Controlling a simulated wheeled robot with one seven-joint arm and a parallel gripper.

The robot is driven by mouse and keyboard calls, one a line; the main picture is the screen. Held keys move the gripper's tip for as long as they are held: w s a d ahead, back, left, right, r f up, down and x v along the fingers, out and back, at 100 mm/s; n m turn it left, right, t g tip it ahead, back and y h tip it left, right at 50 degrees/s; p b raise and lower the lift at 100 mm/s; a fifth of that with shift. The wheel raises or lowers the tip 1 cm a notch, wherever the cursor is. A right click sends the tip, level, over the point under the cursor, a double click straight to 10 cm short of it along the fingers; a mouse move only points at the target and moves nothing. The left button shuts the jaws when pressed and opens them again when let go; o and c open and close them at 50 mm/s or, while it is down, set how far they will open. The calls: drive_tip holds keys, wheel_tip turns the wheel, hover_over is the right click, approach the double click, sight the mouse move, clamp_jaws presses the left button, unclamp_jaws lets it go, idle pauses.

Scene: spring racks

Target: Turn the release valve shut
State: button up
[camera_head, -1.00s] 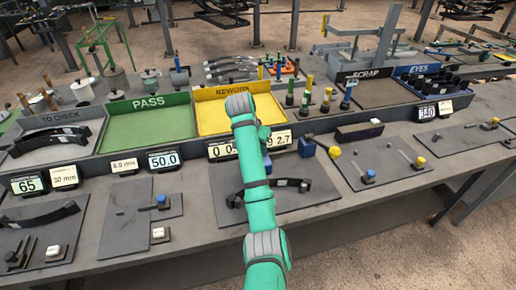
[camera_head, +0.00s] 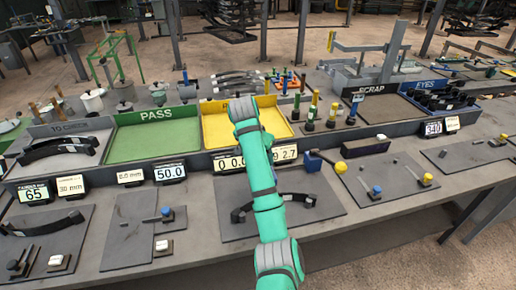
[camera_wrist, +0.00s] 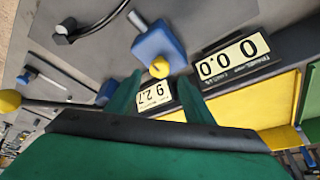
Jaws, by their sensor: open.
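In the wrist view, a blue block (camera_wrist: 155,42) with a grey rod and a small yellow knob (camera_wrist: 160,67) lies ahead of my gripper (camera_wrist: 159,78). The knob appears between the two green fingertips. The fingers are apart, with nothing held; whether they touch the knob I cannot tell. No label shows which part is the release valve. A yellow ball on a rod (camera_wrist: 10,100) also shows at the wrist view's left. My arm hides my gripper in the head view.
Two number displays (camera_wrist: 232,57) (camera_wrist: 154,95) stand close beside the fingers. Behind are the green PASS tray (camera_head: 155,135) and yellow tray (camera_head: 218,128). A dark curved spring (camera_head: 300,199) lies on the front plate, partly behind my arm.

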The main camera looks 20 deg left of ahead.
drive_tip(key=v, duration=0.6)
drive_tip(key=shift+r, duration=0.2)
idle(0.4)
drive_tip(key=shift+s, duration=0.15)
